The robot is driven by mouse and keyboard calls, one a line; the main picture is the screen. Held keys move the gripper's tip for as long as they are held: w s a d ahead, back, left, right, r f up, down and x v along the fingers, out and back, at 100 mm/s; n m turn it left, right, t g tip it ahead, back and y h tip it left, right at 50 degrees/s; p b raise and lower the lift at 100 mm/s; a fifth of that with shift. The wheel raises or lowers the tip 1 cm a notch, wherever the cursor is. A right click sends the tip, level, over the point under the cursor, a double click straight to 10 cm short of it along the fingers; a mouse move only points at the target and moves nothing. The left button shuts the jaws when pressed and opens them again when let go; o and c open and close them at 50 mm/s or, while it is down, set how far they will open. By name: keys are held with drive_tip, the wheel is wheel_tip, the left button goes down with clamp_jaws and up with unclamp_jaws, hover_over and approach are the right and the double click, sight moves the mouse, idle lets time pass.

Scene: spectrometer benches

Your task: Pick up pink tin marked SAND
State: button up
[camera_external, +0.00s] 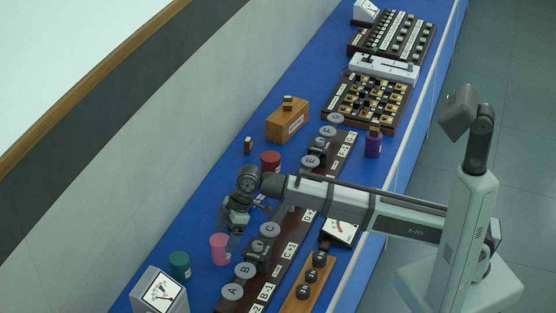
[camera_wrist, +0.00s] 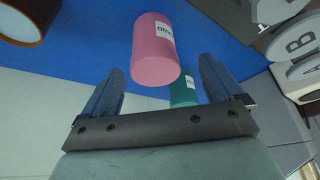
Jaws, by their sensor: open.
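The pink tin (camera_external: 219,248) stands on the blue bench top, between a green tin (camera_external: 179,266) and my gripper (camera_external: 234,230). In the wrist view the pink tin (camera_wrist: 155,50) shows ahead of my gripper (camera_wrist: 160,85), with a white label partly in view, its lettering at an angle and cut short. My gripper is open, its two blue-grey fingers apart, and nothing is between them. The tin lies beyond the fingertips; I cannot tell the exact gap.
The green tin (camera_wrist: 184,92) shows behind the pink one. A dark board with lettered round knobs (camera_external: 245,270) runs close on the right. A meter box (camera_external: 163,292) stands at the near left. A red tin (camera_external: 270,161) and a wooden block (camera_external: 288,124) stand farther back.

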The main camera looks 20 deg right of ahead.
sight(222, 239)
drive_tip(key=shift+w+x, duration=0.2)
drive_tip(key=shift+x, duration=1.1)
drive_tip(key=shift+w+x, duration=0.2)
drive_tip(key=shift+x, duration=1.15)
drive_tip(key=shift+r, duration=0.1)
drive_tip(key=c, duration=1.2)
drive_tip(key=shift+r, duration=0.1)
